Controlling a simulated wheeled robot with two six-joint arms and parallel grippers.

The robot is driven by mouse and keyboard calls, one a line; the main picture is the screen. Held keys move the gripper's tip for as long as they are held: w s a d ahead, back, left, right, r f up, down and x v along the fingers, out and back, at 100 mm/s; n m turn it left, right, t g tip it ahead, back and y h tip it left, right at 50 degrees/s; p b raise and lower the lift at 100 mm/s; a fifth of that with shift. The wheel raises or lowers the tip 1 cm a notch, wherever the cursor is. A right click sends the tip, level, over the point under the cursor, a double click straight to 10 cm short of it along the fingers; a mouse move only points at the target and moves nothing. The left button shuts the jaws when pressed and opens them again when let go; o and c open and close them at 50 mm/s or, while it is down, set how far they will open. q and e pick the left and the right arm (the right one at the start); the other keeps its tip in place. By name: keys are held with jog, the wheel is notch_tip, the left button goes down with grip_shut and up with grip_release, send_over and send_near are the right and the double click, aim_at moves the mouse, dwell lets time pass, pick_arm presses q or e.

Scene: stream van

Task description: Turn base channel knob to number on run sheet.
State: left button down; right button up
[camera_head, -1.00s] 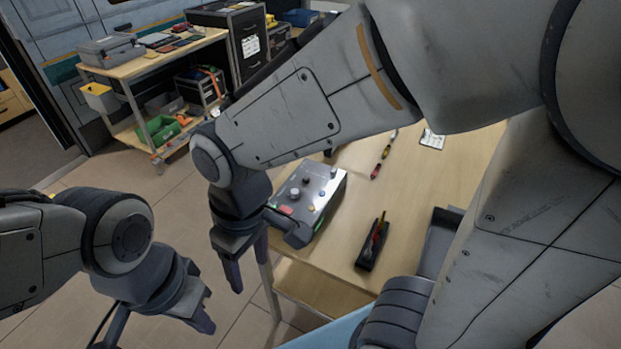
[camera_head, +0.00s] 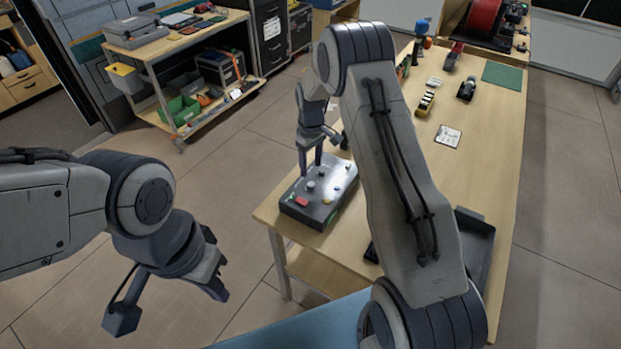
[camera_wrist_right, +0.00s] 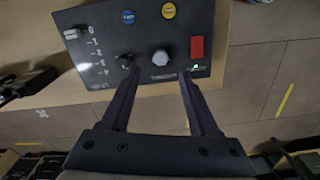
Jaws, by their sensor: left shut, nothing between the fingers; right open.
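The dark control box (camera_head: 325,192) lies on the near left corner of the table. In the right wrist view it carries a round grey knob (camera_wrist_right: 160,57), a small black knob (camera_wrist_right: 126,60) and a pale knob (camera_wrist_right: 72,33) beside printed numbers. I cannot tell which is the base channel knob. My right gripper (camera_head: 311,168) is open, pointing down over the box; in the wrist view its fingertips (camera_wrist_right: 158,74) straddle the grey knob's near side, apparently without gripping it. A white printed sheet (camera_head: 448,137), possibly the run sheet, lies on the table, too small to read. My left gripper (camera_head: 216,289) is shut and empty, off the table.
The box also has a red button (camera_wrist_right: 197,47), a blue button (camera_wrist_right: 127,16) and a yellow button (camera_wrist_right: 168,10). A grey tray (camera_head: 476,240) is partly behind my right arm. A shelf cart (camera_head: 150,50) stands back left. Open floor surrounds my left gripper.

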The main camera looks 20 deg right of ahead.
aim_at(311, 184)
notch_tip(311, 184, down, 8)
jog(key=shift+r+p, duration=0.25)
jog(key=shift+p, duration=0.65)
grip_shut()
